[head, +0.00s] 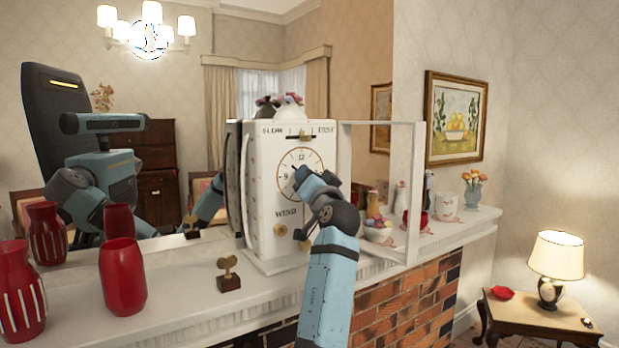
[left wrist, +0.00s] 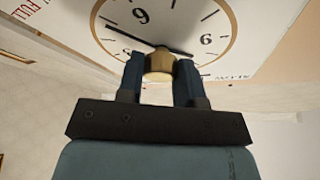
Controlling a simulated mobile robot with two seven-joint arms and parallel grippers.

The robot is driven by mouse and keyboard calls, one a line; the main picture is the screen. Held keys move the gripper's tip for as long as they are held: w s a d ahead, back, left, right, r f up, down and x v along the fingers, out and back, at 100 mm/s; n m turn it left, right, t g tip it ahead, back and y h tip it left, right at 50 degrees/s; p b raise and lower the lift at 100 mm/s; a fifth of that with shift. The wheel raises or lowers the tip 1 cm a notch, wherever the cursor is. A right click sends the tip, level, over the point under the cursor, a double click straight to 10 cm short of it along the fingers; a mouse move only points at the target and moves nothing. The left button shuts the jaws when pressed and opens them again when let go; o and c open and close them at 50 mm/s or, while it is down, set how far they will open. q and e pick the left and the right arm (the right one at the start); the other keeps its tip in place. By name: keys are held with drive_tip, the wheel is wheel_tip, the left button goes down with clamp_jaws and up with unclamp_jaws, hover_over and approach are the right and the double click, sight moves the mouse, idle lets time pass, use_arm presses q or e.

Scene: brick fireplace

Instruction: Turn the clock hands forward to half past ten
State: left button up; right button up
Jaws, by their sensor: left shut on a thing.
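The white clock (head: 290,220) stands on the mantel with its round dial (head: 288,160) facing the room. Lettering such as "WIND" is on its front. My left gripper (head: 302,177) is at the dial and covers part of it. In the left wrist view, the left gripper (left wrist: 160,66) is shut on a brass knob (left wrist: 160,60) in front of the dial (left wrist: 110,42). The dial appears upside down there. A long dark clock hand (left wrist: 125,39) runs beside the knob; the time cannot be read. My right gripper is not in view.
A clear framed door (head: 415,195) stands open right of the clock. A brass key on a block (head: 228,280) and red vases (head: 122,278) stand left on the mantel (head: 180,293). Bowls and cups (head: 378,232) stand right. A mirror behind reflects me.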

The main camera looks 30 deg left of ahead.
use_arm(q)
drive_tip(key=o, duration=0.9)
drive_tip(key=shift+d, duration=0.1)
drive_tip(key=b+v, duration=0.3)
drive_tip(key=v, duration=1)
drive_tip(key=shift+s+d+f+b, duration=0.1)
drive_tip(key=shift+s+d+b, duration=0.1)
drive_tip(key=shift+d+b, duration=0.1)
